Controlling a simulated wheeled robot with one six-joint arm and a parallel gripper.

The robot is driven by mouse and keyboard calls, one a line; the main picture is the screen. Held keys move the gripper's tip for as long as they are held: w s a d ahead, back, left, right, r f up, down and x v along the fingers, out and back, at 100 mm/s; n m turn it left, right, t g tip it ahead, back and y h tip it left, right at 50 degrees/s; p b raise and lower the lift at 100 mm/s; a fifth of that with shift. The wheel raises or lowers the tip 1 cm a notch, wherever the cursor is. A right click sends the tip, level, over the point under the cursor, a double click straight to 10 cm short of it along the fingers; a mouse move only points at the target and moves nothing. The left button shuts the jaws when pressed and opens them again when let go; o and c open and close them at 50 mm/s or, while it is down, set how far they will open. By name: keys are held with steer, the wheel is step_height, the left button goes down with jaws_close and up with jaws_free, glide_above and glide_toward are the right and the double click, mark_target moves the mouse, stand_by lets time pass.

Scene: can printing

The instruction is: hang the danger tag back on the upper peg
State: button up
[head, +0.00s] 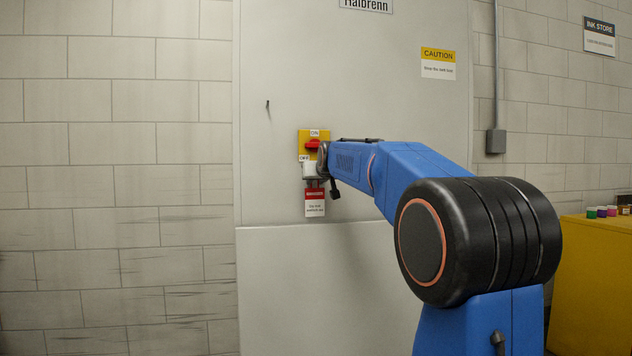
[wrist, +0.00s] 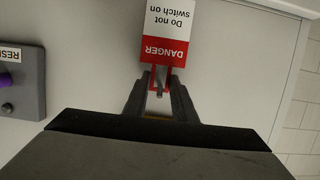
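The danger tag (head: 315,203), red above and white below, hangs upright below the yellow switch plate (head: 328,134) in the head view. In the wrist view the tag (wrist: 167,32) appears upside down, with its narrow red tab between my fingertips. My gripper (wrist: 160,82) looks shut on the sides of that tab. A small grey pin shows in the tab's opening; whether it still bears the tag I cannot tell. The upper peg (head: 267,108) is a small dark pin on the cabinet, up and left of the switch, and is bare.
The grey cabinet front (head: 270,200) is clear around the upper peg. The red switch handle (head: 313,144) sits just above my gripper. A grey box with a purple button (wrist: 22,85) is beside it in the wrist view. A yellow cabinet (head: 595,285) stands at right.

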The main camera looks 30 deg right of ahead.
steer(key=shift+r, duration=0.9)
steer(key=shift+s, duration=0.15)
steer(key=shift+s+a, duration=0.3)
steer(key=shift+s, duration=0.6)
steer(key=shift+s+a, duration=0.25)
steer(key=shift+s, duration=0.7)
steer(key=shift+s+a, duration=0.3)
steer(key=shift+s, duration=0.6)
